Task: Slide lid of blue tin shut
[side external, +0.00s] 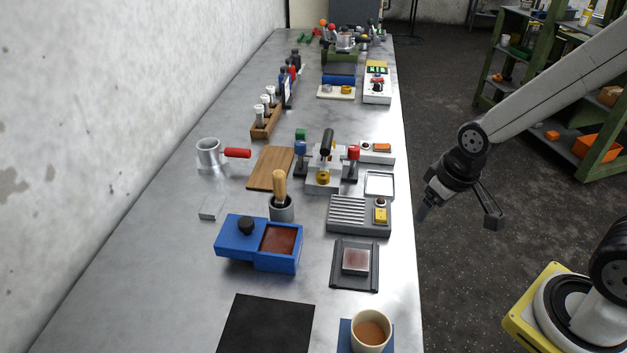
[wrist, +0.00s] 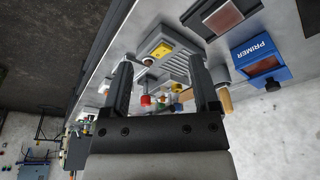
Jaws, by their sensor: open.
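The blue tin (side external: 262,262) stands on the metal bench with its blue lid (side external: 238,235) slid to the left. The lid has a black knob (side external: 246,225) on top. The right part of the tin is uncovered and shows a reddish-brown inside (side external: 281,239). In the wrist view the tin (wrist: 262,64) is at the upper right, with PRIMER written on its side. My gripper (side external: 457,218) is open and empty, off the bench's right edge and well apart from the tin. Its two fingers (wrist: 163,86) show in the wrist view with nothing gripped between them.
A mortar with a wooden pestle (side external: 280,188) stands just behind the tin. A grey ribbed unit (side external: 358,215) and a dark tray with a metal block (side external: 356,263) lie to its right. A black mat (side external: 266,325) and a cup (side external: 371,331) are in front. Bare bench lies left of the tin.

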